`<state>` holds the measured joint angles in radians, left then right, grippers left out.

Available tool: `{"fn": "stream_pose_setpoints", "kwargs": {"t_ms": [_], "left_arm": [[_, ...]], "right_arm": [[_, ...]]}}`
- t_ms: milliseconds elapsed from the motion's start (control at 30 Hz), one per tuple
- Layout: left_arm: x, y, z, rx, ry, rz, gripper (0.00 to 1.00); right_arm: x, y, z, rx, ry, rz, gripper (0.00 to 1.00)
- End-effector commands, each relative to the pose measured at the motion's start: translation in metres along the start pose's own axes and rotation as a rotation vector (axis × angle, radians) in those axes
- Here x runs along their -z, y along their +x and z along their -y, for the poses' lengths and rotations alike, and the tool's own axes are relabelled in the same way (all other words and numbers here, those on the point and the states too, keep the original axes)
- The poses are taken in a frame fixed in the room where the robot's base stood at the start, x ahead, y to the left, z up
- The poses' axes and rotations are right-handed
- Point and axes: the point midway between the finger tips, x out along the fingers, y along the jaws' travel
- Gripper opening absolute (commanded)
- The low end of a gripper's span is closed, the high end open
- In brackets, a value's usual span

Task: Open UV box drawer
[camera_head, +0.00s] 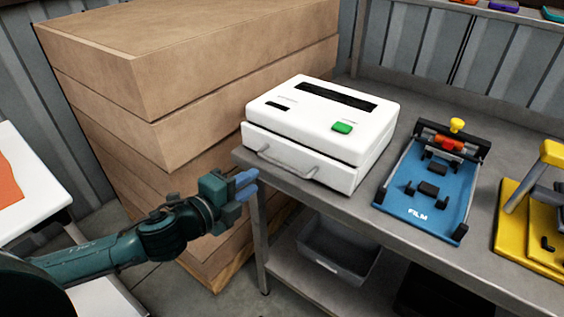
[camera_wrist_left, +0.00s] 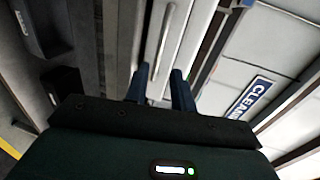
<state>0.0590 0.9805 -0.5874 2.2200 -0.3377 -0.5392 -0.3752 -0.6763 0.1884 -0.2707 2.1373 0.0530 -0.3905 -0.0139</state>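The white UV box (camera_head: 322,122) stands on the grey bench, with a dark slot and a green button on top. Its drawer (camera_head: 300,156) at the lower front looks shut and carries a grey bar handle (camera_head: 288,165). My left gripper (camera_head: 246,184) is in front of the bench edge, left of and a little below the handle, apart from it. In the left wrist view its two blue fingers (camera_wrist_left: 160,85) are spread with a gap between them, and the handle (camera_wrist_left: 166,45) shows beyond the fingertips. My right gripper is not in view.
A blue film fixture (camera_head: 432,185) and a yellow fixture (camera_head: 535,220) stand right of the box on the bench (camera_head: 375,228). Stacked cartons (camera_head: 190,75) rise close behind and left of my left gripper. A grey bin (camera_head: 340,246) sits on the lower shelf.

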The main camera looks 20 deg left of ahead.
Motion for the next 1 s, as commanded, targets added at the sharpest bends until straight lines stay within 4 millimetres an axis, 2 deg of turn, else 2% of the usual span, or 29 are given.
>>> {"fn": "stream_pose_setpoints", "kwargs": {"t_ms": [300,500,700,1000], "left_arm": [[0.001,0.065,0.003,0.003,-0.002,-0.001,0.25],[0.001,0.096,0.001,0.0,-0.002,-0.001,0.25],[0.001,0.109,0.0,0.0,-0.002,-0.002,0.25],[0.001,0.11,0.0,0.0,-0.002,-0.002,0.23]], "right_arm": [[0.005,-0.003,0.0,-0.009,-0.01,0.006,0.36],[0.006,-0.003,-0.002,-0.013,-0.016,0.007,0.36],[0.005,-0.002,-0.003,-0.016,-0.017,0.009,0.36],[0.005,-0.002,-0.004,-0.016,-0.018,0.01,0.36]]}}
